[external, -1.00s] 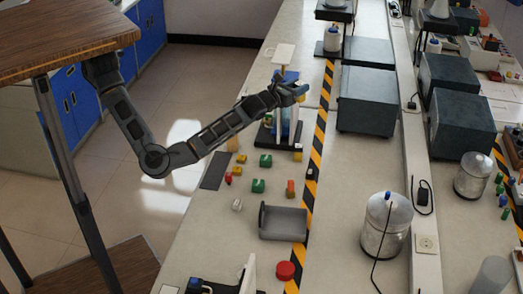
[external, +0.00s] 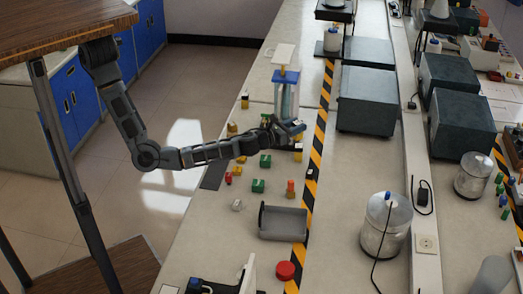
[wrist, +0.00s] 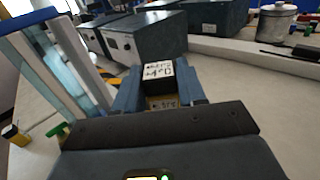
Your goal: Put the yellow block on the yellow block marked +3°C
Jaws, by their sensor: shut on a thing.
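My gripper (external: 296,128) is low over the bench, beside the tall blue-topped stand. In the wrist view my gripper (wrist: 160,96) is shut on a yellow block (wrist: 161,103), which shows between the fingers with small dark marks. A white face with black writing (wrist: 158,71) shows at the fingertips; I cannot tell whether it belongs to the held block or to one just beyond. In the external view a yellow block with a pale face (external: 298,156) stands on the bench just below my gripper. The held block is mostly hidden there by the fingers.
The blue-topped stand (external: 286,92) is close behind my gripper and at the left in the wrist view. Green blocks (external: 258,186), an orange piece (external: 290,187) and a grey tray (external: 283,222) lie nearer. A striped strip (external: 314,165) runs along the right.

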